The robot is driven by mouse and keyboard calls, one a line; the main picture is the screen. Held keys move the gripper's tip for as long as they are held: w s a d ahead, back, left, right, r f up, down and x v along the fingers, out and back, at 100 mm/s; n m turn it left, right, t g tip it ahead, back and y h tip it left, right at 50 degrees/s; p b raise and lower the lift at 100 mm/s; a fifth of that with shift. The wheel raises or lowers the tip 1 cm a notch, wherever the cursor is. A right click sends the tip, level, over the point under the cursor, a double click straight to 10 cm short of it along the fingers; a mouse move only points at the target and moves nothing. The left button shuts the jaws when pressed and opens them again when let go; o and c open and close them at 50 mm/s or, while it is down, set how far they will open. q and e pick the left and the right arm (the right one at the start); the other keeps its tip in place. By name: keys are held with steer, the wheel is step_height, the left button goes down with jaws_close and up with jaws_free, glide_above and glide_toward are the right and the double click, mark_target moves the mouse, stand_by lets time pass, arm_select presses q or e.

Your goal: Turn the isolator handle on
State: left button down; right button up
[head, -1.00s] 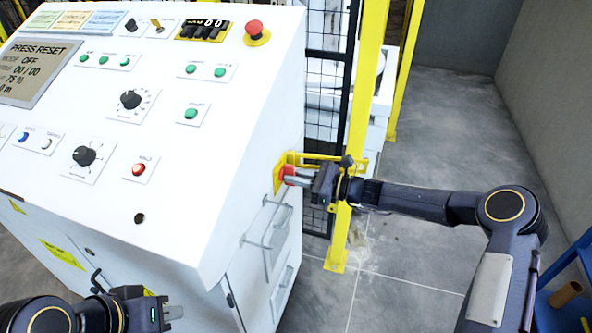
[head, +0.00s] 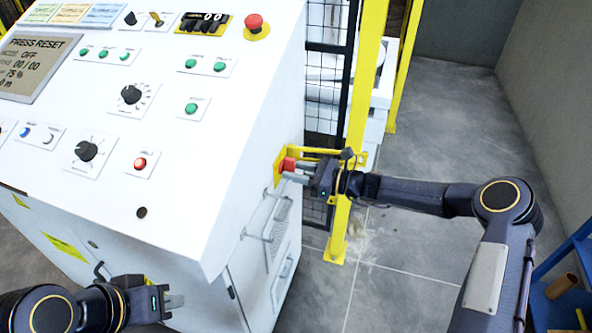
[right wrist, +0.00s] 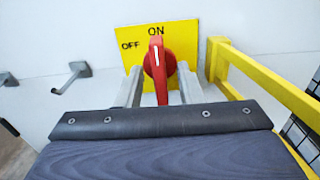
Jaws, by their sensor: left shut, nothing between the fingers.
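The red isolator handle (right wrist: 159,66) sits on a yellow plate (right wrist: 133,57) marked OFF and ON. Its white line stands nearly upright and points to ON. In the head view the handle (head: 287,165) is on the right side of the white console. My right gripper (right wrist: 160,88) is open, with one finger on each side of the handle's lower part; I see gaps beside it and cannot tell any contact. It also shows in the head view (head: 295,177). My left gripper (head: 178,302) is shut and empty, low in front of the console.
The white console (head: 215,140) carries several knobs, lamps and a red emergency button (head: 254,22). A yellow bracket (right wrist: 265,85) stands right beside the handle. A yellow post (head: 355,130) and black mesh fence are behind my right gripper. Grey floor (head: 420,130) is open to the right.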

steer(key=v, duration=0.7)
steer(key=shift+d+b, duration=0.3)
steer(key=shift+d, duration=0.05)
steer(key=shift+s+r, duration=0.1)
steer(key=s+d+r+n+g+h+p, duration=0.1)
steer(key=s+d+r+n+g+h, duration=0.1)
steer(key=s+r+n+h, duration=0.45)
steer(key=s+d+r+n+g+h+p, duration=0.1)
steer(key=s+d+r+n, duration=0.15)
steer(key=s+n, duration=0.55)
steer(key=s+d+n+t+h+p, duration=0.1)
steer(key=s+d+n+h, duration=0.1)
steer(key=s, duration=0.8)
steer(key=s+d+r+n+t+h+p, duration=0.1)
steer(key=s+d+n+t+h, duration=0.1)
steer(key=s+d, duration=0.5)
steer(key=s+n+h, duration=0.1)
steer(key=s+h, duration=0.1)
steer(key=s, duration=0.2)
steer(key=shift+s+r+n, duration=0.2)
steer(key=shift+r+n, duration=0.15)
